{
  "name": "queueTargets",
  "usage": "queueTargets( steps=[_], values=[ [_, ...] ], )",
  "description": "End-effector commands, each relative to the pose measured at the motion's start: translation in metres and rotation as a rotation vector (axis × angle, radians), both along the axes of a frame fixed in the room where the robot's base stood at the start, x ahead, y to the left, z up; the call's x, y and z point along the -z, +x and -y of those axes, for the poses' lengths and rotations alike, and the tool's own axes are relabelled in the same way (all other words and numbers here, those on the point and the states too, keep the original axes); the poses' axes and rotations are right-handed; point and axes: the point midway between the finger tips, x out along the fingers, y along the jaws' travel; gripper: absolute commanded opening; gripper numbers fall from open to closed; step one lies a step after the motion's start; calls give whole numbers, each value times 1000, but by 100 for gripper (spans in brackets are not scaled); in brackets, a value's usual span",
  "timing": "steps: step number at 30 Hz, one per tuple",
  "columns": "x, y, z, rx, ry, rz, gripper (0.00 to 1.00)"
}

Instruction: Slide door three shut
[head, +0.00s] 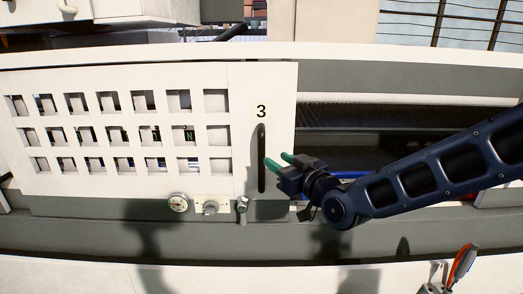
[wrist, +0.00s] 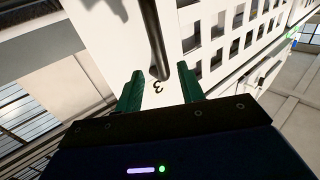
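Door three (head: 247,90) is a white sliding panel with square cut-outs and a black "3" at its right end. A dark opening (head: 400,142) shows to the right of its edge. Its black vertical bar handle (head: 262,150) is below the number in the head view. My gripper (head: 277,161), with green fingers, is open just right of the handle. In the wrist view the handle (wrist: 151,35) runs down from the top and its end appears between the spread fingertips. I cannot tell whether the fingers are around it or touching it.
A gauge (head: 178,202) and knobs (head: 211,207) sit on the panel below the door. A blue bar (head: 348,175) lies in the opening. An orange-handled tool (head: 463,264) stands at the front right. The white machine ledge (head: 100,278) runs along the front.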

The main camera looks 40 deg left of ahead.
Motion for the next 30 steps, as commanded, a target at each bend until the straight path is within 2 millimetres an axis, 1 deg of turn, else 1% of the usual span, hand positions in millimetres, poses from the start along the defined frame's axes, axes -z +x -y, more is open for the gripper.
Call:
queueTargets(
  steps=[3,9,15,21,28,29,30],
  values=[
    [1,3,-21,-1,-1,0,39],
    [0,10,-53,0,-1,1,39],
    [0,15,-75,0,0,1,39],
    [0,17,-83,0,-1,0,39],
    [0,17,-84,0,-1,0,39],
    [0,17,-84,0,-1,0,37],
    [0,17,-84,0,-1,0,29]
  ],
)
